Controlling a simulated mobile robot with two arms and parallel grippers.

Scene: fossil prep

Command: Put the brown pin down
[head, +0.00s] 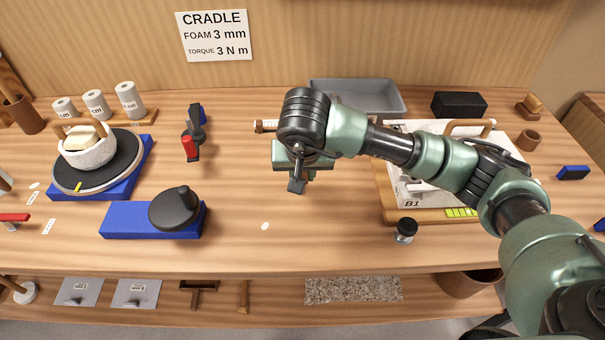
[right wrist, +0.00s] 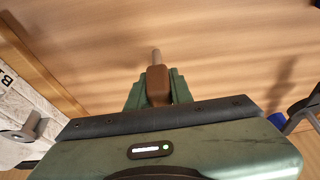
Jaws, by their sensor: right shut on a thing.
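The brown pin (right wrist: 158,85) is between the fingers of my right gripper (right wrist: 153,88) in the right wrist view. Its wider brown body sits in the jaws, and a thinner, paler end sticks out beyond the fingertips over the wooden bench. My right gripper (head: 297,184) also shows in the head view, pointing down at the middle of the workbench (head: 330,240). The pin is hidden there behind the gripper and wrist. I cannot tell whether the pin touches the bench. My left gripper is not in view.
A grey tray (head: 385,98) is behind. Bench front centre is mostly clear.

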